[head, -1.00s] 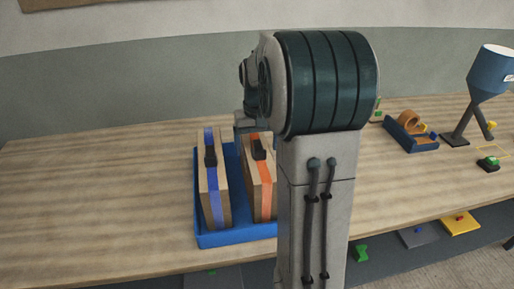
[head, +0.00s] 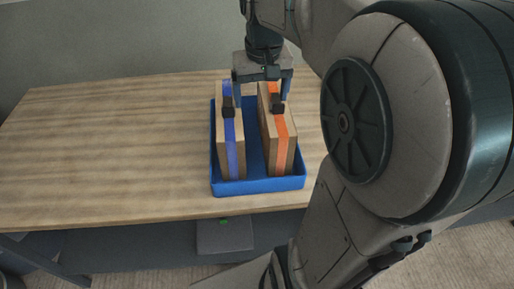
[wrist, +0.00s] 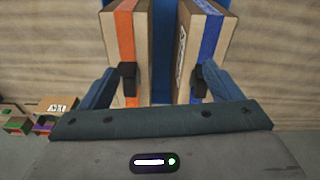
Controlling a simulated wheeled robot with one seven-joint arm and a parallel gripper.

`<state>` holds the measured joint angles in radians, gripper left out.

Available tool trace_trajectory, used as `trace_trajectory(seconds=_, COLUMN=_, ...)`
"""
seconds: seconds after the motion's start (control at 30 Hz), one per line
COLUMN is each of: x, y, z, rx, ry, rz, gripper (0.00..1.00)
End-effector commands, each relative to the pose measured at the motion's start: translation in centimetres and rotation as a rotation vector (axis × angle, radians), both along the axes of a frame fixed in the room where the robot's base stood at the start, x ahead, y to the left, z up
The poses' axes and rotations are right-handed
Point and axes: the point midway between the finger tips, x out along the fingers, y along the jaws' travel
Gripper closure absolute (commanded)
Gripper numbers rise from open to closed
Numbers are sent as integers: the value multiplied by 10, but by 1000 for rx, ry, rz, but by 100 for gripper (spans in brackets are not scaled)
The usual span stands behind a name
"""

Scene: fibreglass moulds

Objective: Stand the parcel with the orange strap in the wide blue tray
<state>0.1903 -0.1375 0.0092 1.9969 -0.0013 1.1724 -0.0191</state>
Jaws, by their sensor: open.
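The parcel with the orange strap (head: 280,142) stands upright in the right part of the wide blue tray (head: 258,186). A parcel with a blue strap (head: 230,150) stands upright beside it on the left, with a gap between them. Each has a dark grip on top. My gripper (head: 263,93) is open and empty at the far end of the parcels, its fingers apart. In the wrist view the orange-strapped parcel (wrist: 126,45) is left and the blue-strapped one (wrist: 206,42) right, with my open fingers (wrist: 158,85) near their dark grips. I cannot tell whether they touch.
The wooden table (head: 110,150) is clear to the left of the tray. Part of my arm hides the table's right side in the head view. A grey panel (head: 225,236) shows below the table's front edge. Small boxes (wrist: 55,104) show at the wrist view's lower left.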

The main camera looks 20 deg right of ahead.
Motion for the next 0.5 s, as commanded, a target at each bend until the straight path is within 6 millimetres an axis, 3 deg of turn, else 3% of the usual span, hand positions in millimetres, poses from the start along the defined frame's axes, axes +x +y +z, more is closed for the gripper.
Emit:
trace_trajectory(seconds=0.1, x=-39, y=27, z=-16, rx=-7, ry=-49, rz=56, gripper=15)
trace_trajectory(seconds=0.3, x=-91, y=54, z=-49, rx=-9, ry=-116, rz=127, gripper=15)
trace_trajectory(seconds=0.5, x=-115, y=64, z=-68, rx=-7, ry=-149, rz=159, gripper=15)
